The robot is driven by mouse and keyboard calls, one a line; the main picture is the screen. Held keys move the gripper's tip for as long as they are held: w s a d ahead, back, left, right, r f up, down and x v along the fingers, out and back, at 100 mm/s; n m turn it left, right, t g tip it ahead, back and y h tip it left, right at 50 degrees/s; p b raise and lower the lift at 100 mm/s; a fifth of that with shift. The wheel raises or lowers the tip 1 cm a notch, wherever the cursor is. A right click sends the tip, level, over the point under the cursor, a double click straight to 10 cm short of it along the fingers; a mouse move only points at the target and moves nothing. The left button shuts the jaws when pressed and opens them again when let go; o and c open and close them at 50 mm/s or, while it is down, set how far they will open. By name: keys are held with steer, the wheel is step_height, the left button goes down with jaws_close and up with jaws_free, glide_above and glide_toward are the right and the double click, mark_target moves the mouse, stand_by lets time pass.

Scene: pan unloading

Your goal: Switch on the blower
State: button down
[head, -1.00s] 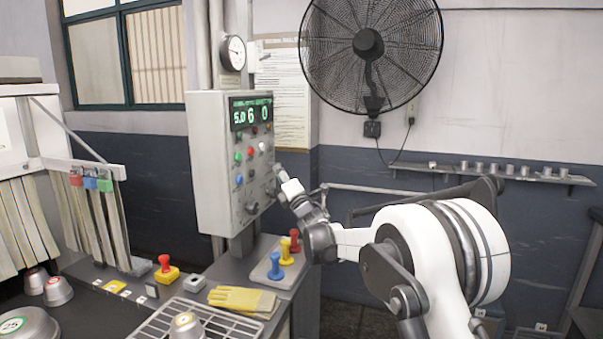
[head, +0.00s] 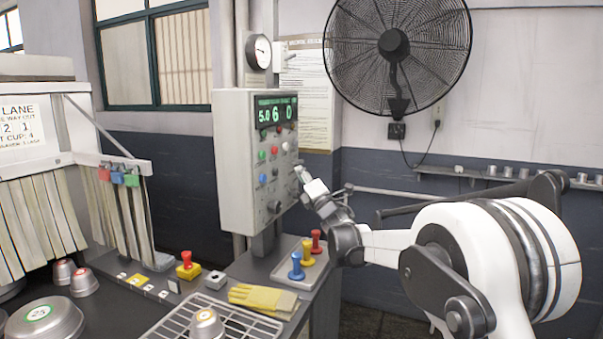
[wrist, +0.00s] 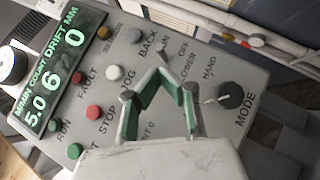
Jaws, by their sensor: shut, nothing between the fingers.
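The grey control box (head: 232,165) stands on the bench. In the wrist view its panel (wrist: 115,52) fills most of the picture, with several coloured buttons and a lit display (wrist: 57,72). A partly readable "BLOWER" label (wrist: 188,73) lies just beyond my fingertips, near "OFF" and "HAND". The blower switch itself is not clearly made out. A black MODE knob (wrist: 230,95) sits to its right. My gripper (wrist: 176,82) is shut and empty, its green-padded fingers in front of the panel. In the head view my gripper (head: 300,172) is at the box's right edge; contact cannot be told.
A tray with blue, yellow and red knobbed pieces (head: 307,250) stands below my arm. Yellow gloves (head: 262,298) and a wire rack (head: 185,321) lie on the bench. A wall fan (head: 394,43) hangs behind. A horizontal rail (head: 383,191) runs behind my wrist.

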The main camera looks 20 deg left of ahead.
steer(key=r+v, duration=0.1)
steer(key=v, duration=1)
steer(key=shift+s, duration=0.4)
steer(key=s+d+r+m+t+h, duration=0.1)
steer(key=s+d+r+m+h, duration=0.15)
steer(key=d+m+h, duration=0.7)
steer(key=s+d+r+m+t+h, duration=0.1)
steer(key=s+d+r+m+h, duration=0.3)
steer(key=d, duration=1)
steer(key=s+d+f+m+g, duration=0.2)
steer(key=s+d+f+m, duration=0.15)
steer(key=d+m, duration=0.35)
steer(key=s+d+f+m+g+h, duration=0.1)
steer(key=s+d+f+m, duration=0.3)
steer(key=s, duration=0.7)
steer(key=s+d+f+m+g, duration=0.4)
steer(key=s+f, duration=0.4)
steer(key=s, duration=0.3)
steer(key=s+d+f+m+g+h, duration=0.1)
steer(key=s+d+f+m+g, duration=0.2)
steer(key=s, duration=0.9)
step_height(320, 180, down, 3)
steer(key=d+m, duration=0.1)
steer(key=d, duration=0.1)
steer(key=shift+d+h, duration=0.35)
